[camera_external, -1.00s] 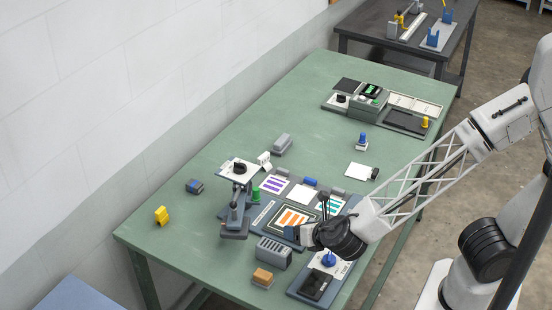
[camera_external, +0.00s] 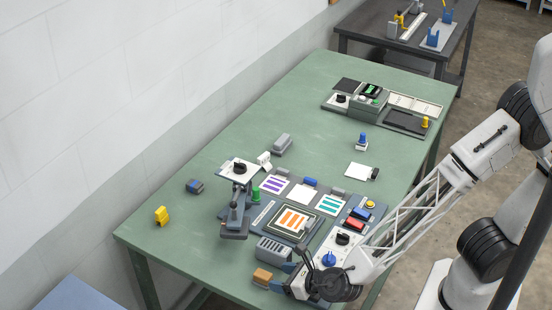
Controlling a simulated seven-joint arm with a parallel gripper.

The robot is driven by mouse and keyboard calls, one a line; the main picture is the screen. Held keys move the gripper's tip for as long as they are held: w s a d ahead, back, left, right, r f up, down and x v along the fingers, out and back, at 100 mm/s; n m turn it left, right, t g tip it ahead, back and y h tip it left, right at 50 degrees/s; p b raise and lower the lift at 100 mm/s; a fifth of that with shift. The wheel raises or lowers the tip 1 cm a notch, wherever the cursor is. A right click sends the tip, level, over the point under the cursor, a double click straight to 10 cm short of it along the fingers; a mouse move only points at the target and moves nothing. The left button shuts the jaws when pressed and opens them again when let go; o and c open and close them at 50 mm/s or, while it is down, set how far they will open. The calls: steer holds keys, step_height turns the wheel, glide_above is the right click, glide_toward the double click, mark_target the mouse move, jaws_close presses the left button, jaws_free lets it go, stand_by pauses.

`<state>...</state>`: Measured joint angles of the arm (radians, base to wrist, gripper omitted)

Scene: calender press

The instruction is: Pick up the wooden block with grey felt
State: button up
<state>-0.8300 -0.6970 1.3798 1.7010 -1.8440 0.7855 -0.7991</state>
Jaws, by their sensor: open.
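The wooden block with grey felt (camera_external: 263,274) sits on the green table near its front edge. It is tan on top with a grey layer along its lower side. My gripper (camera_external: 280,277) is just to the right of the block, open, with its blue-grey fingers pointing left toward it. I cannot tell whether a finger touches the block. The block's right side is close to the fingers and partly hard to see.
A grey slotted box (camera_external: 273,250) stands just behind the block. A control panel (camera_external: 327,258) with a blue knob lies under and beside my wrist. A press stand (camera_external: 235,215) rises further back. Free table lies left of the block.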

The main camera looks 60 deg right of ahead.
mark_target(261, 273)
steer(key=shift+x, duration=1.25)
steer(key=shift+x, duration=2.6)
steer(key=shift+d, duration=0.15)
steer(key=c, duration=1)
steer(key=shift+r, duration=0.15)
steer(key=shift+r, duration=1.4)
steer(key=shift+s+r, duration=0.15)
steer(key=shift+r, duration=0.15)
steer(key=s+d, duration=0.2)
steer(key=s, duration=0.2)
steer(key=s+d+r, duration=0.1)
steer(key=s+d, duration=0.2)
steer(key=s, duration=0.2)
steer(key=s+d, duration=0.3)
steer(key=s, duration=0.1)
steer(key=shift+s+d+r, duration=0.15)
steer(key=shift+s+d, duration=0.05)
